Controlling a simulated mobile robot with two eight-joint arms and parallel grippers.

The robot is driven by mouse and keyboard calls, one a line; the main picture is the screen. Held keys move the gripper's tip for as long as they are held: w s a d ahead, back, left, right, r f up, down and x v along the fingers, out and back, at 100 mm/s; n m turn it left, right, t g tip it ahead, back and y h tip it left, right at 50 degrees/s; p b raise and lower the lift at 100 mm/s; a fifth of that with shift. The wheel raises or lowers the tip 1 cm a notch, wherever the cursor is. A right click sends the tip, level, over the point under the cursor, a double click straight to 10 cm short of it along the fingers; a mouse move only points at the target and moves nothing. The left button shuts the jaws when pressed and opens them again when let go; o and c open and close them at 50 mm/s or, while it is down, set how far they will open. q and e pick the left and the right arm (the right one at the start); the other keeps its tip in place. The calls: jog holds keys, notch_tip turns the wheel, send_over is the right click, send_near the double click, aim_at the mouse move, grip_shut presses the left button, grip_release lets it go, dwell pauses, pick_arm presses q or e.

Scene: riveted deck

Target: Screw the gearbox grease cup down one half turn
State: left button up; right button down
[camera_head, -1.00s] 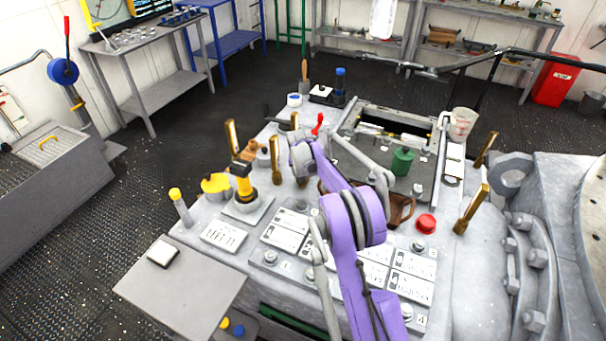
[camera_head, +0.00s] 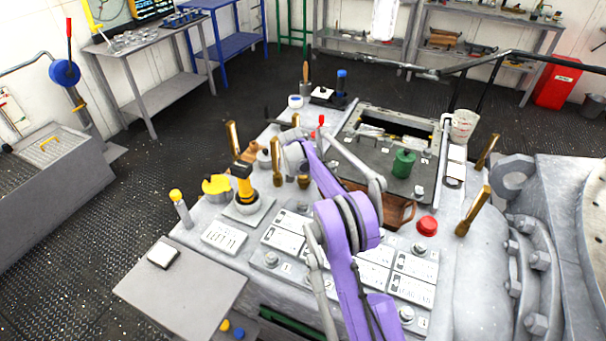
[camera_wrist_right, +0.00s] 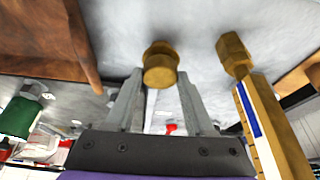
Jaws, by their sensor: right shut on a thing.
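The brass grease cup (camera_wrist_right: 160,66) is a small round knob, between the two fingertips of my right gripper in the right wrist view. My right gripper (camera_wrist_right: 158,85) is shut on it. In the head view, a small brass piece (camera_head: 303,181) shows just below the end of the purple arm, where my right gripper (camera_head: 302,172) is mostly hidden by its own wrist. My left gripper is not in view.
Brass levers (camera_head: 277,160), a green can (camera_head: 403,163), a red button (camera_head: 427,225) and a beaker (camera_head: 463,124) surround the workspace.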

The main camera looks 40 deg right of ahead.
jog(key=shift+c, duration=1.3)
grip_release()
jog(key=shift+r, duration=0.15)
jog(key=v, duration=1)
jog(key=shift+a+r, duration=0.2)
jog(key=shift+r, duration=0.05)
jog(key=shift+s, duration=0.1)
